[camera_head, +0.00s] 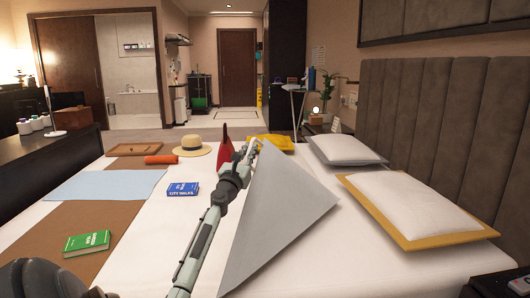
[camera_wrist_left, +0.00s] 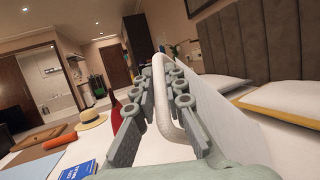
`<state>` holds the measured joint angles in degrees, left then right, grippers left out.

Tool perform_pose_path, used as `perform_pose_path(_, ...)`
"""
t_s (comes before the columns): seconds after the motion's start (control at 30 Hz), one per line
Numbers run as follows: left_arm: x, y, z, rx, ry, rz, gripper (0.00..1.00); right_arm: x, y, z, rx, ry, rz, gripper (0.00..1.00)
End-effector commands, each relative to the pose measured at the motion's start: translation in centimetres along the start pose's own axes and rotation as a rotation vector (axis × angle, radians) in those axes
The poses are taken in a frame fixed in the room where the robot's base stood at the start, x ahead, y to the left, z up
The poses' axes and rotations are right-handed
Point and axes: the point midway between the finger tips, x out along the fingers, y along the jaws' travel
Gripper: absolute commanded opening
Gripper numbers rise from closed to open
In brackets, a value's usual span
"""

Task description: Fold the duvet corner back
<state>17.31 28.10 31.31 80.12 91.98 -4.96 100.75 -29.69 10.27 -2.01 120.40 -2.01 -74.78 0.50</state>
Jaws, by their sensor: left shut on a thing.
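The duvet corner shows as a pale grey triangular flap (camera_head: 275,205) raised over the white bed, its tip up by my left gripper (camera_head: 248,152). My left gripper is shut on a pale loop at the flap's tip. In the left wrist view the loop (camera_wrist_left: 160,95) stands between the fingers (camera_wrist_left: 155,105), and the flap (camera_wrist_left: 235,130) hangs to the right of them. The flap hides part of the bed beyond it. My right gripper is not in view.
On the bed lie a green book (camera_head: 87,243), a blue book (camera_head: 181,189), a straw hat (camera_head: 192,146), an orange roll (camera_head: 161,160) and a yellow item (camera_head: 271,141). A red item (camera_head: 226,150) is near the gripper. Pillows (camera_head: 413,204) lie right, against the headboard (camera_head: 455,120).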

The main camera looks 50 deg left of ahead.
Motion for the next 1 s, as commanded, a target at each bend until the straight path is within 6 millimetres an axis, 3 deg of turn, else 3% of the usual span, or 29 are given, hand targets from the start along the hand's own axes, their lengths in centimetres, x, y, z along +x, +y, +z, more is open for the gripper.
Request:
perform_pose_path(0.2,1.1,3.9,-2.4,-0.104,0.048,0.033,0.0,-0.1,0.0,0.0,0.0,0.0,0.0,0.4)
perform_pose_path(0.4,1.6,6.3,-4.3,-0.18,0.084,0.056,0.0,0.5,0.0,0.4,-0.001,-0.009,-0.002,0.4)
perform_pose_path(0.63,1.8,7.4,-5.4,-0.22,0.102,0.066,0.0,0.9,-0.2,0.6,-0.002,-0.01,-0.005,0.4)
perform_pose_path(1.0,1.8,7.5,-5.5,-0.225,0.105,0.067,0.0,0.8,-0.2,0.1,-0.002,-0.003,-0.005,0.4)
